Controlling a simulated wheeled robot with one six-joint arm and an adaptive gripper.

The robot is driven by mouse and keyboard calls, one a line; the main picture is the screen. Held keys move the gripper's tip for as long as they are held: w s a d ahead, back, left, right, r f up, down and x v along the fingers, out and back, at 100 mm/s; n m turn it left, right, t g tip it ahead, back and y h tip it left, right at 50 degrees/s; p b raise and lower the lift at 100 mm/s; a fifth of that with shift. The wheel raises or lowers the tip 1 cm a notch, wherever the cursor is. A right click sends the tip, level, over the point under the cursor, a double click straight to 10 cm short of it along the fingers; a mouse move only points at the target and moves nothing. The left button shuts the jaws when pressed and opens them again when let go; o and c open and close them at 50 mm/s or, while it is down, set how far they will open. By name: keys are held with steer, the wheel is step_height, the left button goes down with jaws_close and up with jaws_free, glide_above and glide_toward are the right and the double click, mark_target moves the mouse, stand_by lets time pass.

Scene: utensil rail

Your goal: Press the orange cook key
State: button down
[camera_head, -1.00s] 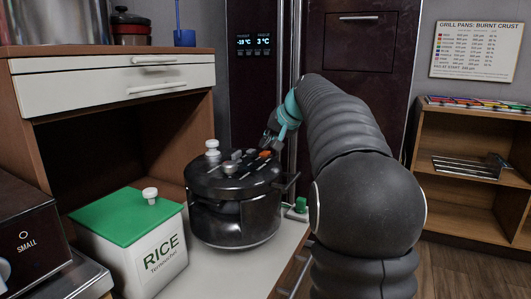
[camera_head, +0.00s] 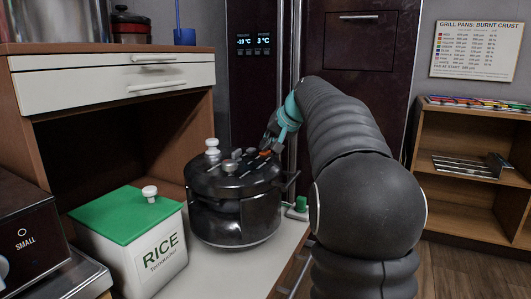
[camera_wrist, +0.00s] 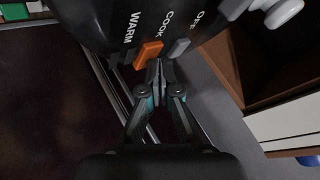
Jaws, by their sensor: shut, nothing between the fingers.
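The dark, round cooker (camera_head: 235,215) stands on the pale counter, with keys along the far right of its top. The orange cook key (camera_head: 264,154) sits there among grey keys. In the wrist view the orange key (camera_wrist: 148,53) lies below the lettering COOK, between a dark key by WARM and a grey key (camera_wrist: 180,47) by OFF. My gripper (camera_wrist: 159,70) is shut and empty. Its fingertips are right at the near end of the orange key, toward its grey-key side. I cannot tell whether they touch it. In the head view my gripper (camera_head: 268,144) is just behind the key.
A white rice box (camera_head: 150,250) with a green lid stands left of the cooker. A wooden cabinet with a drawer (camera_head: 115,80) rises behind them. A pale knob (camera_head: 212,146) stands up from the cooker top. A tall dark fridge (camera_head: 355,60) is behind my arm.

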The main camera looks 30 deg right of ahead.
mark_target(267, 152)
stand_by(0.8)
steer(key=shift+r+p, duration=0.45)
steer(key=shift+p, duration=0.1)
steer(key=shift+r, duration=0.1)
step_height(267, 152, up, 6)
steer(key=p, duration=0.5)
steer(key=shift+p, duration=0.3)
steer(key=shift+s+a, duration=0.1)
